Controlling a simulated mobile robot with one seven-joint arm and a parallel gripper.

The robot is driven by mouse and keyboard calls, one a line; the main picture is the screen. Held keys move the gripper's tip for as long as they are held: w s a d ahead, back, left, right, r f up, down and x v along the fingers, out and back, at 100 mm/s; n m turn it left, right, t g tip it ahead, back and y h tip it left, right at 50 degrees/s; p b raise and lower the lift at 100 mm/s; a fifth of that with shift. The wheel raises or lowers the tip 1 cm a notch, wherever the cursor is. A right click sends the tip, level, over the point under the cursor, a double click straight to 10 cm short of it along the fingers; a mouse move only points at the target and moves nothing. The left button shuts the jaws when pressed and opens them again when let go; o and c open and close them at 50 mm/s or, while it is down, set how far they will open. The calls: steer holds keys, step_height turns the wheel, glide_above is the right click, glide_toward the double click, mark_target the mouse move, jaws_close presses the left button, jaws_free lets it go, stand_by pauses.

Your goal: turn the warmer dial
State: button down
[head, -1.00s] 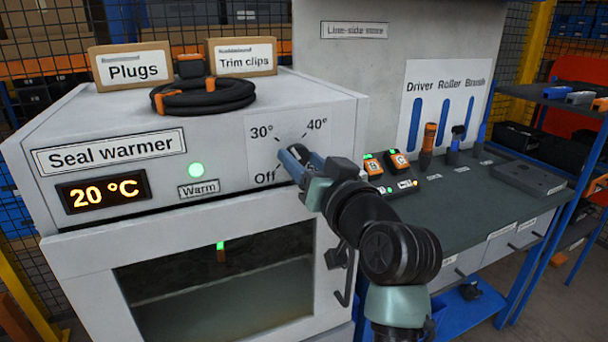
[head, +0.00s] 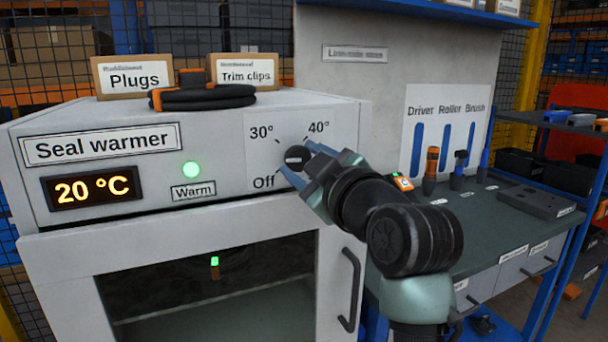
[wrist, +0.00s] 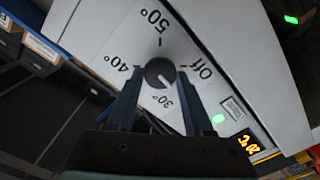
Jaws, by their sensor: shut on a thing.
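The warmer dial (head: 297,157) is a round dark knob on the right of the seal warmer's (head: 222,145) front panel. Off, 30° and 40° marks show around it, and the wrist view also shows 50°. A pale line on the knob seems to point left, between Off and 30°. My gripper (head: 305,163) has its blue fingers on either side of the knob, shut on it. In the wrist view the dial (wrist: 160,73) sits between the fingertips. The display (head: 92,187) reads 20 °C and a green lamp (head: 191,169) is lit above the Warm label.
The warmer's glass door (head: 215,280) has a dark handle (head: 349,289) below my arm. Plugs (head: 137,75) and Trim clips (head: 243,70) boxes and a coiled black cable (head: 205,96) are on top. A bench (head: 480,215) with upright tools stands at right.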

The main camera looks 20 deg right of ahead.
steer(key=n+b, duration=0.1)
steer(key=n, duration=0.1)
steer(key=n+b, duration=0.2)
steer(key=n, duration=0.1)
steer(key=shift+f+n, duration=0.25)
steer(key=shift+n, duration=0.05)
steer(key=shift+n+b, duration=0.95)
steer(key=shift+n, duration=1.15)
steer(key=shift+r, duration=0.1)
steer(key=shift+c, duration=1.6)
jaws_free()
steer(key=s, duration=1.3)
steer(key=shift+d+b, duration=0.15)
steer(key=shift+b, duration=0.15)
